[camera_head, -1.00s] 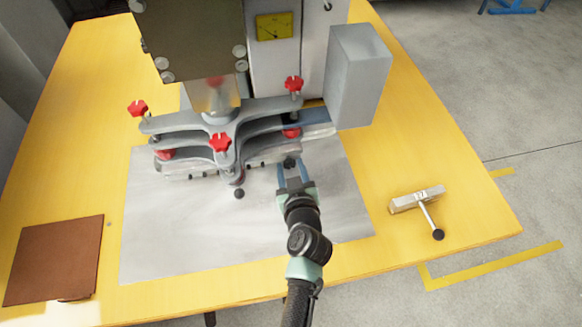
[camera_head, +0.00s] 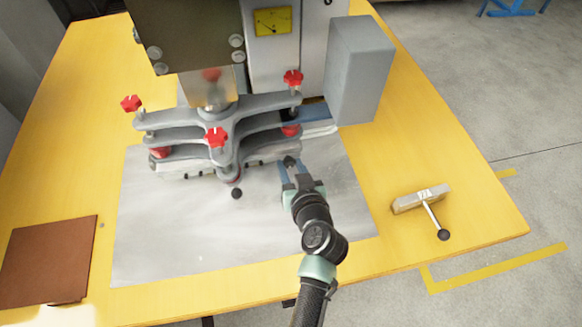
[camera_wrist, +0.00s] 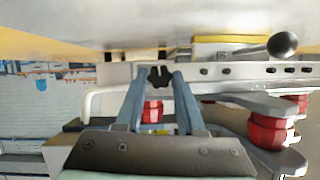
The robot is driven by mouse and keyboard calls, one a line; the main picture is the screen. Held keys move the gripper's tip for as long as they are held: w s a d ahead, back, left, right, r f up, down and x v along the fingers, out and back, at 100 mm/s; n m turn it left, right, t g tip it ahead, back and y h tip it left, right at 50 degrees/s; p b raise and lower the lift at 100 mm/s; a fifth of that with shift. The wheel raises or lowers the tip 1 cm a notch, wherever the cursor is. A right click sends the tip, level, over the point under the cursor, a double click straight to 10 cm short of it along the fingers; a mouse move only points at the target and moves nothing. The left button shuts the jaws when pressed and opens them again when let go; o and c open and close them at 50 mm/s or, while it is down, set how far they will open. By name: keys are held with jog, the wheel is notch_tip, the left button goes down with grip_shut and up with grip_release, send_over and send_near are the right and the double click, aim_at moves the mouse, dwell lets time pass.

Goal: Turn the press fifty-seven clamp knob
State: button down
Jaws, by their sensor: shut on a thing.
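My gripper (camera_head: 291,167) is at the front of the press (camera_head: 190,120), by the right end of its lower bar. In the wrist view its two blue fingers (camera_wrist: 160,80) are closed on a small black lobed knob (camera_wrist: 160,75) that stands in front of a pale metal bar (camera_wrist: 240,72). The knob's dark top also shows at the fingertips in the head view (camera_head: 289,160). The fingers hide part of its sides. Any number on the press is not readable.
Red knobs (camera_head: 217,138) top the press plates. A black ball-ended lever (camera_head: 236,193) sticks out left of my gripper. A metal block with a ball-ended handle (camera_head: 422,199) lies at right, a brown plate (camera_head: 48,262) at left. The grey sheet (camera_head: 190,250) in front is clear.

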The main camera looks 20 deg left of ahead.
jog(key=c, duration=0.5)
grip_release()
jog(key=shift+s+d, duration=0.1)
jog(key=shift+s, duration=0.05)
jog(key=v, duration=1.2)
jog(key=shift+s+d+r, duration=0.15)
jog(key=shift+s+r, duration=0.1)
jog(key=shift+s, duration=0.05)
